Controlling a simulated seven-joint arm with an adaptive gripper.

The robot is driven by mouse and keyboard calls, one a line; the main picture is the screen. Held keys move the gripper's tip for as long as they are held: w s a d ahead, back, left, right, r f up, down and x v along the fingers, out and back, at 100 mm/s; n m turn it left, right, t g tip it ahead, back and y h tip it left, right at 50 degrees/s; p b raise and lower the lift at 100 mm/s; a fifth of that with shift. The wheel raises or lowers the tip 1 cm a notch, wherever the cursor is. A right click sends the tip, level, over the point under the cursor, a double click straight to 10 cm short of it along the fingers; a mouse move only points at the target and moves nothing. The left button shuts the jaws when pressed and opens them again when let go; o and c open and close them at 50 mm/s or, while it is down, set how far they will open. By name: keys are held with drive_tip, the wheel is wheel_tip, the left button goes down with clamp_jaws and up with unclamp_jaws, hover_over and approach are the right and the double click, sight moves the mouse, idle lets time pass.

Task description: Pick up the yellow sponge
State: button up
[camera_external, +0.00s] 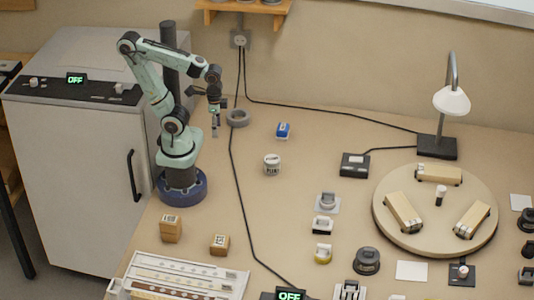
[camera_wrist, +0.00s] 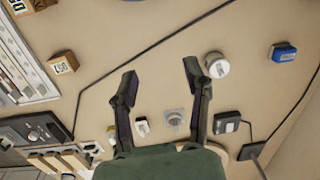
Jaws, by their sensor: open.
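My gripper (camera_external: 215,122) hangs in the air to the right of the arm's base, above the bench. Its two fingers are apart and empty in the wrist view (camera_wrist: 160,70), with bare bench top between the tips. I cannot clearly make out a yellow sponge in either view. The only small yellowish thing is a yellow-and-white item (camera_external: 323,253) at the front middle of the bench in the external view. It is too small to tell what it is, and my gripper is well behind and to its left.
A white pot (camera_external: 272,164), a blue item (camera_external: 283,130) and a grey ring (camera_external: 238,118) stand near my gripper. A black cable (camera_external: 233,175) crosses the bench. Wooden blocks (camera_external: 170,228) stand front left; a round turntable (camera_external: 380,215) and lamp (camera_external: 437,148) stand right.

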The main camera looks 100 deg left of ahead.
drive_tip(key=shift+w, duration=0.1)
drive_tip(key=w+r+n+t, duration=0.1)
drive_tip(key=w+r+t, duration=0.25)
drive_tip(key=w, duration=0.45)
drive_tip(key=w+r+n+t, duration=0.2)
drive_tip(key=w+r, duration=0.2)
drive_tip(key=w, duration=0.3)
drive_tip(key=w+d+t, duration=0.1)
drive_tip(key=w+d, duration=0.2)
drive_tip(key=w, duration=0.4)
drive_tip(key=w+d+t, duration=0.1)
drive_tip(key=w+d, duration=0.2)
drive_tip(key=w, duration=0.5)
drive_tip(key=m+g, duration=0.3)
drive_tip(key=m, duration=0.1)
hover_over(323, 246)
drive_tip(key=s, duration=0.2)
drive_tip(key=shift+h, duration=0.4)
wheel_tip(323, 246, down, 24)
drive_tip(key=shift+a+r, duration=0.1)
drive_tip(key=shift+a, duration=0.05)
drive_tip(key=x, duration=0.6)
